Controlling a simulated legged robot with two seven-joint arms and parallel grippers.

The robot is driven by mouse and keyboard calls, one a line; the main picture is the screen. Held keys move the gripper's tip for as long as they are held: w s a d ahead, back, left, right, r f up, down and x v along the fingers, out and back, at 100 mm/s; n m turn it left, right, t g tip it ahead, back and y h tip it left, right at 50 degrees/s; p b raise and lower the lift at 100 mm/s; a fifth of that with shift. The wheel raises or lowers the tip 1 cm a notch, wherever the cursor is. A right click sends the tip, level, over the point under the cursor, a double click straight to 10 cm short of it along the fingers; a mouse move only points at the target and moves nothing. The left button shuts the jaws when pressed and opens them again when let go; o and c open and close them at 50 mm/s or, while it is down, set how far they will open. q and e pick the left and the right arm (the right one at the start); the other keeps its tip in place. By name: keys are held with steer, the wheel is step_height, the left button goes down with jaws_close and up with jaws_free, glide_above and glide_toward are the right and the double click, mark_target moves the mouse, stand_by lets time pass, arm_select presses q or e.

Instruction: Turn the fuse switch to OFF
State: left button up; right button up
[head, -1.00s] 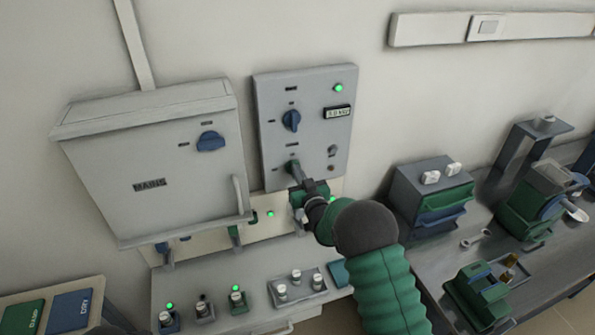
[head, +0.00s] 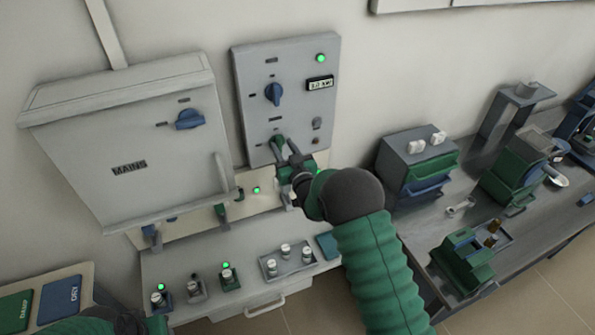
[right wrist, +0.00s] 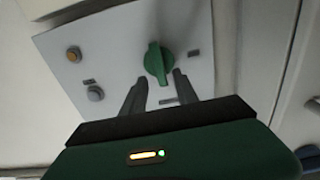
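A grey wall panel (head: 240,85) carries a blue rotary knob (head: 273,94) above and a green rotary knob (head: 278,141) below. Their labels are too small to read, so I cannot tell which is the fuse switch. My right gripper (head: 287,152) is at the green knob. In the right wrist view, its two dark fingers (right wrist: 161,78) stand apart, with the lower end of the green knob (right wrist: 158,60) between or just in front of their tips. I cannot tell whether they touch it. Part of my left arm shows at the bottom left; its gripper is not visible.
A grey MAINS box (head: 128,140) with a blue knob (head: 190,119) and a side lever is left of the panel. Below is a bench (head: 215,308) with small lit fittings and a tray (head: 290,267). A drawer unit (head: 418,157) stands right of my arm.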

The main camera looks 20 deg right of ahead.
steer(key=shift+s+d+f, duration=0.1)
steer(key=shift+d+f, duration=0.05)
steer(key=shift+f, duration=0.15)
steer(key=shift+s+f, duration=0.15)
arm_select(q)
steer(key=shift+w+f+b, duration=0.2)
steer(key=shift+f+b, duration=0.2)
steer(key=shift+f, duration=0.05)
arm_select(e)
steer(key=s, duration=1.7)
steer(key=shift+s+r, duration=0.25)
steer(key=shift+d, duration=0.1)
arm_select(q)
steer(key=shift+f, duration=0.2)
